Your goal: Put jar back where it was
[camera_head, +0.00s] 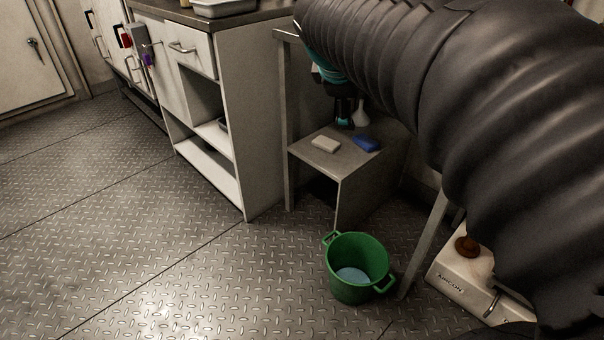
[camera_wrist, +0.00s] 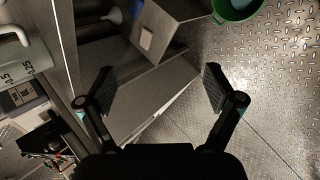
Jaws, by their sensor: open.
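My gripper (camera_wrist: 158,78) is open in the wrist view, with nothing between its two dark fingers. Behind the fingers are a pale panel edge and the metal floor. I cannot clearly pick out a jar in either view. A pale vessel with marked numbers (camera_wrist: 28,72) is cut off at the left of the wrist view; I cannot tell whether it is the jar.
A green bucket (camera_head: 357,262) stands on the floor near a white box (camera_head: 470,275). Left floor is clear beside the white cabinet (camera_head: 245,110).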

